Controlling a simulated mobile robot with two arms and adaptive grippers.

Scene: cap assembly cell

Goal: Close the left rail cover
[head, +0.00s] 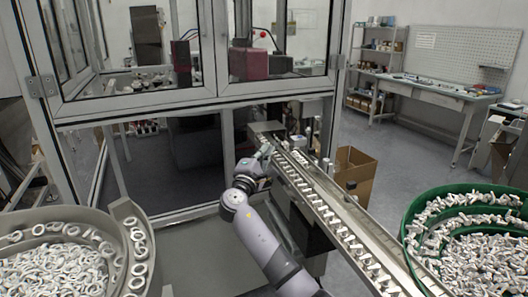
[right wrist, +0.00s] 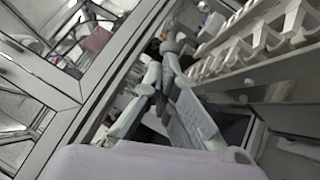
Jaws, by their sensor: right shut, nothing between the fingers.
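A long inclined rail (head: 335,215) runs from the machine frame toward the lower right of the head view, with a row of pale parts along it. It also shows at the upper right of the right wrist view (right wrist: 250,50). A flat grey metal strip (head: 375,228) runs along the rail's right side; I cannot tell whether it is the cover or whether it stands open. My right gripper (head: 267,149) is at the upper end of the rail, on its left side. In the right wrist view its fingers (right wrist: 166,62) are together and empty. My left gripper is not in view.
A bowl of pale rings (head: 130,235) stands at the lower left. A green bowl of parts (head: 410,222) stands at the lower right. The machine frame (head: 140,100) with glass doors rises behind my arm. A cardboard box (head: 356,172) stands right of the rail.

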